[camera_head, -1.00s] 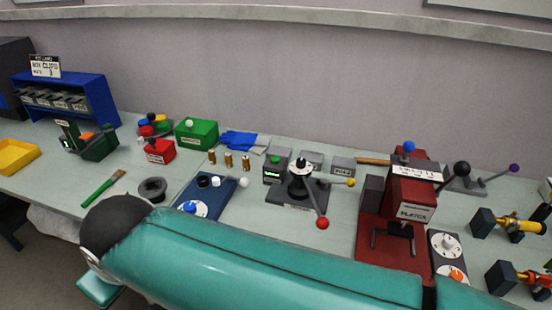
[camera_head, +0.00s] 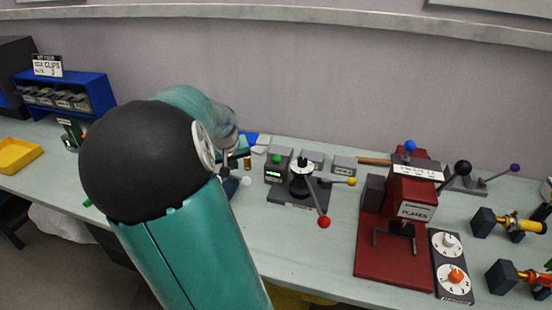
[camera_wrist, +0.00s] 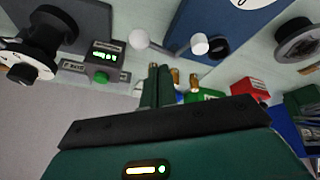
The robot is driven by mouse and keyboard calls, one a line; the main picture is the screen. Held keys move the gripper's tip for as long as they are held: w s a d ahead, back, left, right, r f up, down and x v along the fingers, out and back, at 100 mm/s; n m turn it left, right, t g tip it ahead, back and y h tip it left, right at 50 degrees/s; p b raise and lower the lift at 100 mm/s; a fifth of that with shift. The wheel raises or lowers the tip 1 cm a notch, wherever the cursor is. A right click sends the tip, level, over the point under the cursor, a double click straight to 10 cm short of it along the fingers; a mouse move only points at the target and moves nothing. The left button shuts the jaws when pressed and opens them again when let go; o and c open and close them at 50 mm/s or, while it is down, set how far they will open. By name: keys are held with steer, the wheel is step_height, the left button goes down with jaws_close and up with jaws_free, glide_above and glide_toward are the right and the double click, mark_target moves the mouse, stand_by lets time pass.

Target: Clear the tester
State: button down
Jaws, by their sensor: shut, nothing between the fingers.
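I cannot tell for certain which device is the tester. A dark box with a lit green display and green button (camera_head: 278,168) stands at mid bench, and it also shows in the wrist view (camera_wrist: 104,56). A blue plate (camera_wrist: 222,22) carries a white cap (camera_wrist: 200,44), a dark round socket (camera_wrist: 218,47) and a lever with a white ball (camera_wrist: 140,39). In the head view my arm hides most of that plate; its white ball (camera_head: 246,182) shows. My gripper (camera_wrist: 158,72) is shut and empty, above the bench near the brass cylinders (camera_wrist: 194,80).
A black-based device with red and yellow ball levers (camera_head: 300,185) stands right of the display box. Farther right are a red press (camera_head: 395,255), a dial panel (camera_head: 452,265) and clamped yellow parts (camera_head: 510,224). A yellow tray (camera_head: 18,155) lies far left. The front middle bench is clear.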

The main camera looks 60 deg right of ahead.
steer(key=s+d+r+m+g+h, duration=0.15)
steer(key=s+d, duration=0.25)
steer(key=d, duration=0.5)
step_height(320, 180, up, 5)
steer(key=g+h, duration=0.2)
steer(key=h, duration=0.1)
glide_above(275, 160)
steer(key=shift+f, duration=4.4)
steer(key=shift+f, duration=0.1)
steer(key=shift+f, duration=0.35)
